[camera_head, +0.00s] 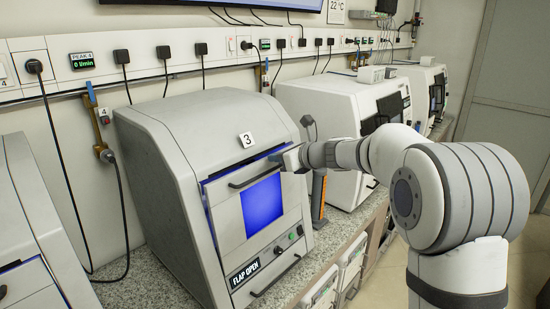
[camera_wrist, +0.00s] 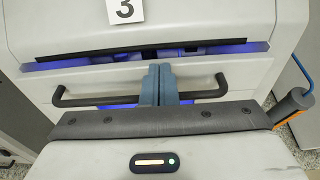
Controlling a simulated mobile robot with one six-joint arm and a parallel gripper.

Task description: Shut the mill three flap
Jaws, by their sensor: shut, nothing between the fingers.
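Mill three (camera_head: 165,135) is a grey cabinet with a "3" label (camera_head: 246,140), also in the wrist view (camera_wrist: 125,10). Its front flap (camera_head: 228,208) has a dark bar handle (camera_head: 247,177) and a blue-lit window (camera_head: 262,203). A blue-lit gap (camera_wrist: 225,48) shows along the flap's top edge in the wrist view. The display (camera_head: 245,271) reads "FLAP OPEN". My gripper (camera_wrist: 160,82) is shut and empty, its blue fingers in front of the middle of the handle (camera_wrist: 85,98). I cannot tell whether they touch it. In the head view, my gripper (camera_head: 277,157) is at the flap's upper right.
Another white machine (camera_head: 318,105) stands to the right along the granite-look counter (camera_head: 155,288), and a grey one (camera_head: 35,235) at the left. An orange-and-grey upright post (camera_head: 319,195) stands close right of mill three. Open floor lies at the right.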

